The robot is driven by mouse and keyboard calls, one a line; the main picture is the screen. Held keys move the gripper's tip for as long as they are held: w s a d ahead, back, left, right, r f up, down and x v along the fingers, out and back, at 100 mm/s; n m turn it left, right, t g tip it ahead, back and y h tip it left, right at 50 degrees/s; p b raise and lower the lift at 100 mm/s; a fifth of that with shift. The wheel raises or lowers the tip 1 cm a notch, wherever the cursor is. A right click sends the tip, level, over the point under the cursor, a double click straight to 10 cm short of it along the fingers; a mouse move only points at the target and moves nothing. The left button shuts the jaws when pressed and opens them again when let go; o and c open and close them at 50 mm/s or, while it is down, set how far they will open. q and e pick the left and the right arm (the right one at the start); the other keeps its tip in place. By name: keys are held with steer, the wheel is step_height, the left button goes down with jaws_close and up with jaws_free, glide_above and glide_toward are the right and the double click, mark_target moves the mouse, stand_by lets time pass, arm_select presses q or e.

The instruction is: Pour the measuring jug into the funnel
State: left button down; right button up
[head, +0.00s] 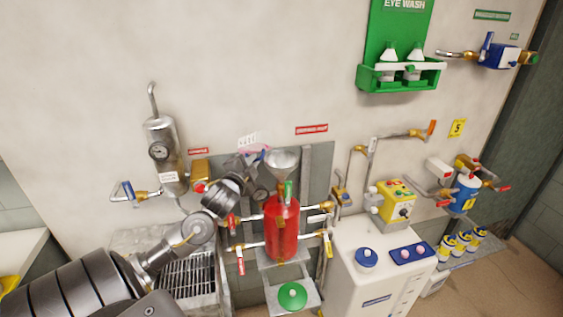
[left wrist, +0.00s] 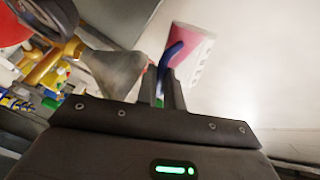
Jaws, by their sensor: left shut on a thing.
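My left gripper (head: 256,160) is shut on the blue handle of the measuring jug (head: 247,139). The jug is pale with dark markings; in the left wrist view (left wrist: 196,62) it shows a pink area towards one end. In the head view it is small and partly hidden by the gripper, and I cannot tell how far it is tilted. The grey metal funnel (head: 284,160) sits on top of the red tank (head: 282,228), just right of the gripper. The funnel also shows in the left wrist view (left wrist: 113,72), beside the jug and apart from it. No stream is visible.
A pressure gauge (head: 260,193) and several valve handles surround the red tank. A steel cylinder (head: 162,150) is on the wall at left. A grated basin (head: 188,275) lies below my left arm. A white cabinet (head: 350,285) stands at right. The wall above the funnel is clear.

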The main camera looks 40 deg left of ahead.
arm_select(q)
steer(key=shift+w+d+m+b, duration=0.1)
steer(key=shift+m+b, duration=0.7)
steer(key=shift+b, duration=0.2)
steer(key=shift+w+d+r+m+b, duration=0.1)
steer(key=shift+d+r+m+b, duration=0.2)
steer(key=shift+r, duration=0.1)
steer(key=shift+w+d+r+m+b, duration=0.1)
steer(key=shift+d+r+m+b, duration=0.1)
steer(key=shift+r+m, duration=0.15)
steer(key=shift+a+f+m+b, duration=0.15)
steer(key=shift+a+m+b, duration=0.15)
steer(key=shift+b, duration=0.1)
steer(key=shift+f+m+y+b, duration=0.3)
steer(key=shift+m+b, duration=0.15)
steer(key=shift+b, duration=0.4)
steer(key=shift+r+m+b, duration=0.25)
steer(key=shift+m+b, duration=0.25)
steer(key=shift+m, duration=0.2)
